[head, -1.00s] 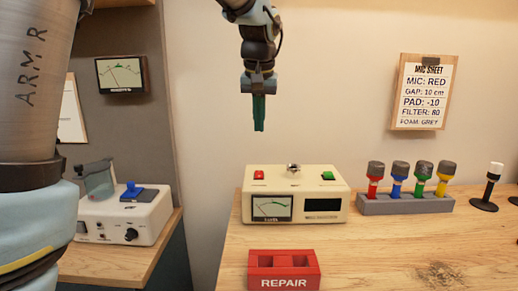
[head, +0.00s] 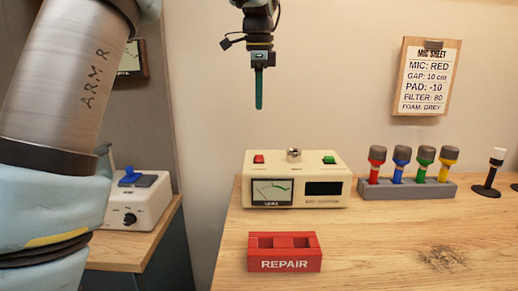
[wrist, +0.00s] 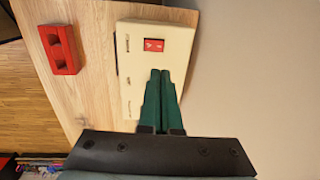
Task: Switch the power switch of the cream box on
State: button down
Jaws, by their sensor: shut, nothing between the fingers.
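The cream box (head: 295,200) stands on the wooden table, with a meter and a dark display on its front. A red switch (head: 259,158) is at the left of its top, a silver knob (head: 294,154) in the middle and a green switch (head: 328,159) at the right. Their labels are too small to read. My gripper (head: 258,106) is shut and empty, pointing down above the red switch side, clear of the box. In the wrist view the fingers (wrist: 160,72) point toward the cream box (wrist: 179,48) beside the red switch (wrist: 154,45), hiding part of its top.
A red REPAIR tray (head: 284,263) sits in front of the box. A grey rack (head: 408,190) with several coloured microphones and a dark stand (head: 488,188) are to the right. A white device (head: 135,205) is on another table at left. The table's front right is clear.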

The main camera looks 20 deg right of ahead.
aim_at(259, 156)
jog(key=shift+f, duration=0.1)
dwell(0.3)
jog(key=f, duration=0.4)
jog(key=w+f+p, duration=0.1)
jog(key=f, duration=0.4)
jog(key=f+p, duration=0.1)
jog(key=f, duration=0.3)
jog(key=shift+w+d+f, duration=0.25)
jog(key=shift+d+f, duration=0.05)
jog(key=shift+f, duration=0.05)
jog(key=shift+w+r+p, duration=0.1)
jog(key=shift+p, duration=0.65)
jog(key=shift+f, duration=0.3)
jog(key=shift+s+a+r, duration=0.2)
jog(key=shift+s+a, duration=0.05)
jog(key=shift+s, duration=0.5)
jog(key=shift+r, duration=0.1)
